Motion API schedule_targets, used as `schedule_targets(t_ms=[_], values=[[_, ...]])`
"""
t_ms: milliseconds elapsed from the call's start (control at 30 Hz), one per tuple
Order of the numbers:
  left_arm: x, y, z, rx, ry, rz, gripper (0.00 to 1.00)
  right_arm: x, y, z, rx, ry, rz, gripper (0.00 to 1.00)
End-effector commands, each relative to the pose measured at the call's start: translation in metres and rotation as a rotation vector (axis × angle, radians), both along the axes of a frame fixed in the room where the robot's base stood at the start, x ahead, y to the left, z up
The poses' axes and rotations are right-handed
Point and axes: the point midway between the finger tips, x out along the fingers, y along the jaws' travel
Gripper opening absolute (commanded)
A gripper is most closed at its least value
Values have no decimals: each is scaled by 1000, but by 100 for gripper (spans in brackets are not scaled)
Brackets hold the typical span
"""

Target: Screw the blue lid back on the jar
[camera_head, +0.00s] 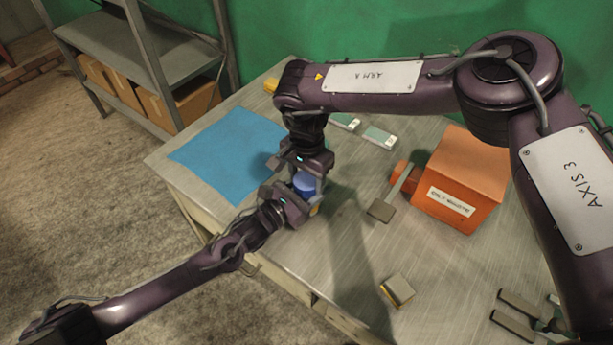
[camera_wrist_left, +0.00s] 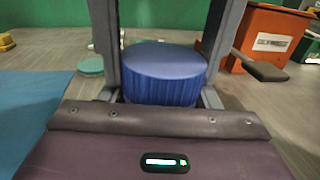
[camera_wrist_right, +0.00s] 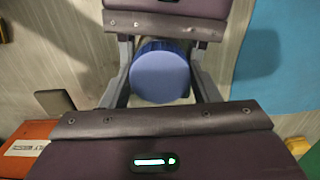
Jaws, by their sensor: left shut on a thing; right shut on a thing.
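The blue lid (camera_head: 307,184) sits between my two grippers, level on top of the jar as far as I can see. It also shows in the left wrist view (camera_wrist_left: 163,75) and, from above, in the right wrist view (camera_wrist_right: 160,72). My right gripper (camera_head: 308,178) comes down from above, shut with a finger on each side of the lid. My left gripper (camera_head: 298,199) reaches in from the front left at a lower level, shut on the jar. The jar's body is mostly hidden by the grippers, and the thread cannot be seen.
A blue mat (camera_head: 225,145) lies left of the grippers. An orange labelled box (camera_head: 463,170) stands right, with a dark-headed tool (camera_head: 382,210) beside it. A small grey and yellow block (camera_head: 398,289) lies nearer the front. A teal disc (camera_wrist_left: 91,68) shows behind the lid.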

Motion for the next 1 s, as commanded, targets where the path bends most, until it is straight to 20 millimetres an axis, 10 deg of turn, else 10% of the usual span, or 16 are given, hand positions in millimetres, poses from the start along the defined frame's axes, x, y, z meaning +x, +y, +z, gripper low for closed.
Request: schedule_targets(t_ms=[567,600,700,1000], values=[[-1,1,-4,5,8,0,0,0,0,0,1,1,-292,28],[-1,1,-4,5,8,0,0,0,0,0,1,1,-292,61],[-1,1,-4,5,8,0,0,0,0,0,1,1,-291,74],[-1,0,-4,5,8,0,0,0,0,0,0,0,-290,77]])
